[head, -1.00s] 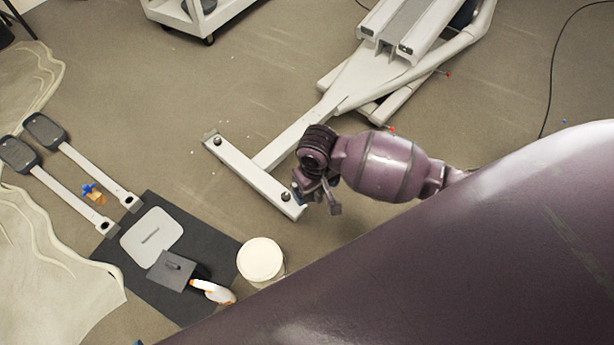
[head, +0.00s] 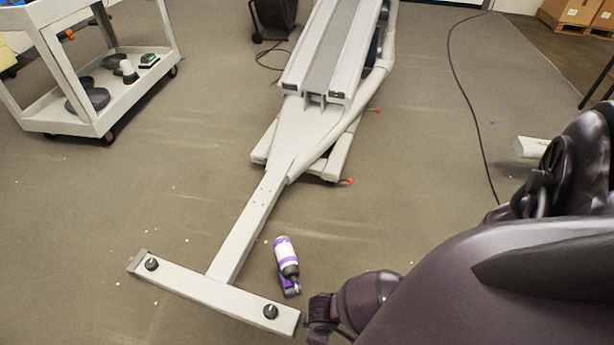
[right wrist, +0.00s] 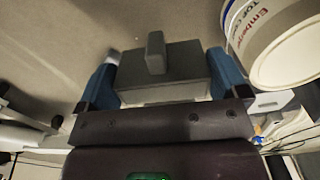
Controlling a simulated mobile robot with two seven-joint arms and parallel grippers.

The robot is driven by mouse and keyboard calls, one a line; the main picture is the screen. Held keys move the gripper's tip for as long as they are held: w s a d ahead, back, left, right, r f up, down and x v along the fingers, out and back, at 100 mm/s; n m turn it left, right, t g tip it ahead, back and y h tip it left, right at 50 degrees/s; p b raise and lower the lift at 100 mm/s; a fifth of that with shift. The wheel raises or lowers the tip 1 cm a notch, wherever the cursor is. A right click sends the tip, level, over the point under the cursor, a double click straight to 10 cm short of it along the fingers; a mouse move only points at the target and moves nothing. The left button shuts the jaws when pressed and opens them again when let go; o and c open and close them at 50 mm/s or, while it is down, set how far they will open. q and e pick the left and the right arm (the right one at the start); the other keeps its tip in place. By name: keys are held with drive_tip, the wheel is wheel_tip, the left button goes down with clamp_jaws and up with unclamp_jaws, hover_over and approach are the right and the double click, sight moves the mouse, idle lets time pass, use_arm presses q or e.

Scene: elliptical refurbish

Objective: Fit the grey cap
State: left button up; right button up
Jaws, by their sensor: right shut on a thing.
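My right gripper (right wrist: 164,88) is shut on the grey cap (right wrist: 185,68). In the right wrist view the cap is a grey block with a raised tab, held between the two blue fingertips. In the head view my right arm reaches in from the lower right; its fingertips and the cap cannot be made out there. The white crossbar (head: 205,290) of the machine lies on the floor, with a black foot knob near each end. Its left end carries a grey cap (head: 139,258). Its right end (head: 292,323) looks bare, close to my right wrist. My left gripper is out of view.
A white and purple bottle-like thing (head: 284,250) is on the floor beside the crossbar. The machine's frame (head: 290,135) runs back from it. A white cart (head: 100,122) stands at upper left. A white bucket (right wrist: 282,45) is close by the cap in the wrist view. A black cable crosses the right floor.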

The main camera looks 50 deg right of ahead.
sight(296, 324)
drive_tip(key=shift+w+f, duration=0.1)
drive_tip(key=shift+f, duration=0.25)
use_arm(q)
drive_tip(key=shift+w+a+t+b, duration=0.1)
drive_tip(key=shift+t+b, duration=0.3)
drive_tip(key=shift+b, duration=0.45)
use_arm(e)
drive_tip(key=shift+w+a, duration=0.3)
drive_tip(key=shift+w, duration=0.55)
drive_tip(key=shift+w+a, duration=0.35)
drive_tip(key=shift+w, duration=0.55)
drive_tip(key=shift+w+a, duration=0.3)
drive_tip(key=shift+w, duration=0.55)
drive_tip(key=shift+r, duration=0.1)
drive_tip(key=shift+w+a, duration=0.25)
drive_tip(key=shift+w, duration=0.45)
drive_tip(key=o, duration=0.6)
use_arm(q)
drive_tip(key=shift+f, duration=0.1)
